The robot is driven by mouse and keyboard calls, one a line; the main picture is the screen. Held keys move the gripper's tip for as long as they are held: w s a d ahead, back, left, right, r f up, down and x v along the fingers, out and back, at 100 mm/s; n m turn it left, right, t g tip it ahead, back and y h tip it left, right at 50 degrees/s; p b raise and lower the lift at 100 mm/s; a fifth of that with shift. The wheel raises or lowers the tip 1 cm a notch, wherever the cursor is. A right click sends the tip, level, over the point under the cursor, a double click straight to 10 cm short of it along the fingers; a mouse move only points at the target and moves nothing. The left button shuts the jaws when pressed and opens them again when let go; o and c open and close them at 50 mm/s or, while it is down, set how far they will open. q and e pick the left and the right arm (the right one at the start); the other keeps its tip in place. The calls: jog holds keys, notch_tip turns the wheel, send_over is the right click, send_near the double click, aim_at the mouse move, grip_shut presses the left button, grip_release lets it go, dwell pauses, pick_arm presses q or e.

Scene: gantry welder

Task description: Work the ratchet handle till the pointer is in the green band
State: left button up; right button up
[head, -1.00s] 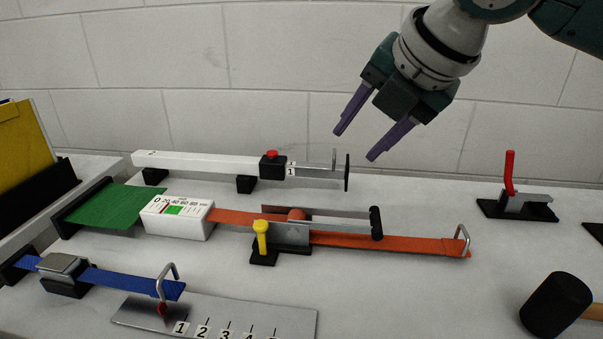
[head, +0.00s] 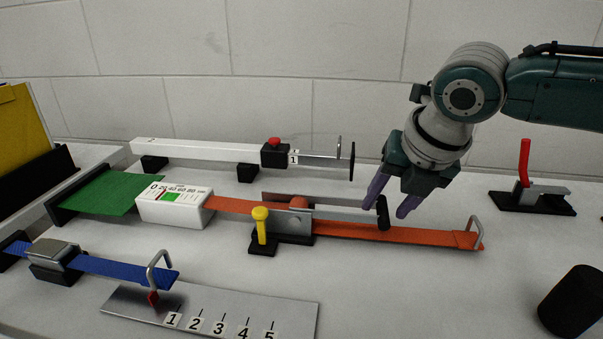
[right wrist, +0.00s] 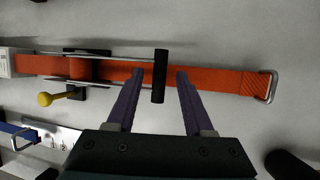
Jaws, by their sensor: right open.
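The ratchet (head: 291,229) sits on an orange strap (head: 345,231). Its handle lies low along the strap and ends at the right in a black crossbar grip (head: 382,212). My right gripper (head: 388,211) is open and points down, one finger on each side of this grip. The right wrist view shows the black grip (right wrist: 160,88) between the two purple fingers, with a gap on both sides. The pointer is too small to read surely. My left gripper is not in view.
A yellow knob (head: 261,214) stands beside the ratchet. A white beam with a red button (head: 274,142) lies behind it. A red lever clamp (head: 524,163) is at the right, a black cylinder (head: 572,300) front right. A blue strap (head: 120,268) and numbered plate (head: 235,313) lie in front.

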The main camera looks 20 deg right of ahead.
jog(key=shift+c, duration=0.4)
grip_shut()
dwell(1.0)
